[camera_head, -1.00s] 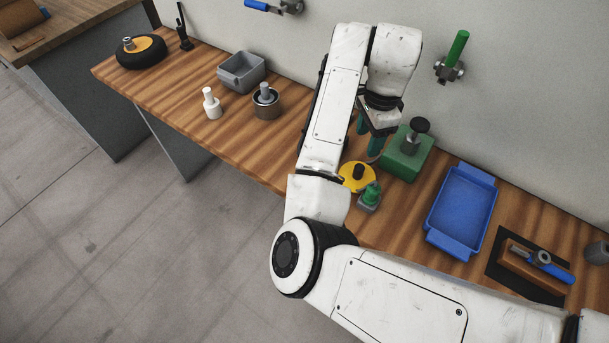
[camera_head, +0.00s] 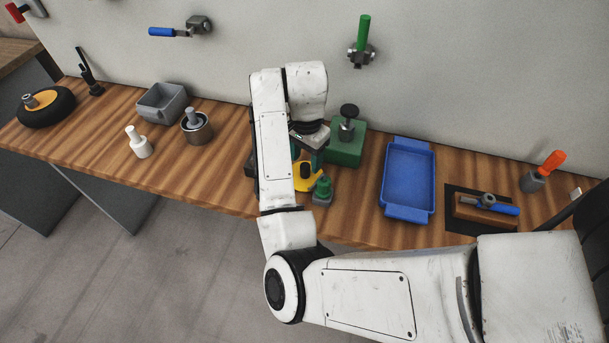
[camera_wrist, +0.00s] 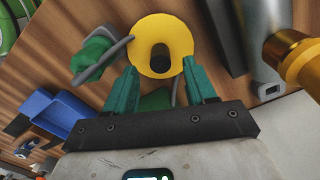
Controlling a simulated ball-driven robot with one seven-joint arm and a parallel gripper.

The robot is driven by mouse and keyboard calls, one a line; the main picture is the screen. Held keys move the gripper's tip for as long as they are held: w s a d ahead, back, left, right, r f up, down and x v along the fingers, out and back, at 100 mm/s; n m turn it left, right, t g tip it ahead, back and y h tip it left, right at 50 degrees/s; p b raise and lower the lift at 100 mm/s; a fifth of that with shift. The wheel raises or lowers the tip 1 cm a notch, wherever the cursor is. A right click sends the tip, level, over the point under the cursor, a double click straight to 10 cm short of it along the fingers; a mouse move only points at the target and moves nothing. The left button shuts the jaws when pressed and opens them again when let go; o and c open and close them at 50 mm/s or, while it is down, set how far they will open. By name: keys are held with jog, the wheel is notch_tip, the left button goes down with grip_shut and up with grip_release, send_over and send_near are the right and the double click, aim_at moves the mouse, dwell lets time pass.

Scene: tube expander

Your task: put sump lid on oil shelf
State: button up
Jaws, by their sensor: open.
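A yellow disc with a black knob (camera_head: 304,178), which looks like the sump lid, lies on the wooden bench, partly hidden behind my arm. In the wrist view the yellow disc (camera_wrist: 145,30) is seen from above, its black knob between and just beyond my fingers. My gripper (camera_wrist: 160,68) has teal fingers spread apart with nothing held. In the head view my gripper (camera_head: 308,156) is just above and behind the disc, partly hidden by the arm. I cannot tell which thing is the oil shelf.
A small green-topped grey piece (camera_head: 323,190) stands right beside the disc. A green block with a black knob (camera_head: 345,150) is behind it. A blue tray (camera_head: 410,178) lies to the right. A grey bin (camera_head: 163,103), a metal cup (camera_head: 196,130) and a white piece (camera_head: 139,143) stand left.

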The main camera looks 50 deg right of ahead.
aim_at(305, 165)
jog(key=shift+f+p, duration=0.3)
jog(key=shift+f, duration=1.55)
jog(key=shift+c, duration=0.4)
jog(key=shift+a, duration=0.1)
grip_shut()
